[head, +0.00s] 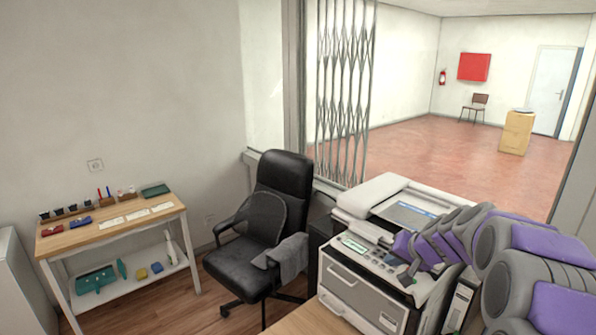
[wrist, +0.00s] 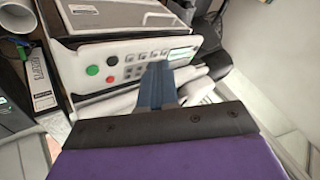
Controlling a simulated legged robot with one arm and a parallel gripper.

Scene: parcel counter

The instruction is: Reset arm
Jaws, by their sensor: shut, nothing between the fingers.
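My arm comes in from the right in the head view, with grey and purple links. My gripper (head: 408,273) is at its end, in front of the printer (head: 345,280) and close to its button panel. In the wrist view my gripper (wrist: 157,82) shows as dark blue fingers held together, with nothing between them. The fingers point at the printer's panel (wrist: 125,68), which has a green button, a red button and several grey keys. I cannot tell whether the fingertips touch the panel.
A black office chair (head: 265,225) with a grey cloth on its armrest stands left of the printer. A wooden-topped table (head: 110,225) with small items is at the left wall. A folding metal gate (head: 345,90) stands behind. The red floor (head: 430,150) beyond is mostly clear.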

